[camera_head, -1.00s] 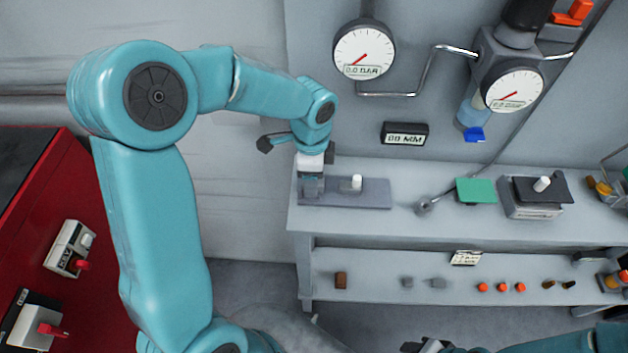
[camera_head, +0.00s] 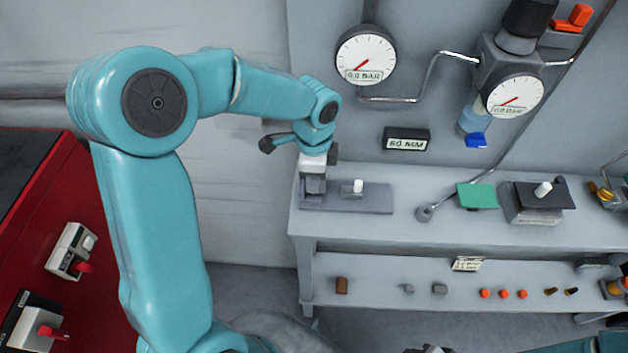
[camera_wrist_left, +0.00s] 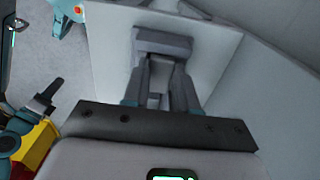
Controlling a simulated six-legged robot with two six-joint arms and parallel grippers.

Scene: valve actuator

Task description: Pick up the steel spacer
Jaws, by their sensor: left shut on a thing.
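My left gripper (camera_head: 313,190) points down over the left end of a flat grey plate (camera_head: 376,205) on the bench. In the left wrist view its two grey fingers (camera_wrist_left: 160,92) are close together, with a small light grey piece (camera_wrist_left: 155,99) between them. The gripper is shut on this piece, which may be the steel spacer; the fingers hide most of it. Two small grey blocks, one on the left (camera_head: 408,288) and one on the right (camera_head: 440,289), lie on the lower shelf. Only the tip of my right gripper (camera_head: 430,350) shows at the bottom edge; its jaws are unclear.
A white peg (camera_head: 358,187) stands on the plate just right of the left gripper. A green pad (camera_head: 477,196) and a dark-topped box (camera_head: 536,200) are farther right on the bench (camera_head: 400,228). A display (camera_head: 406,139) reading 60 MM and two gauges are on the wall.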

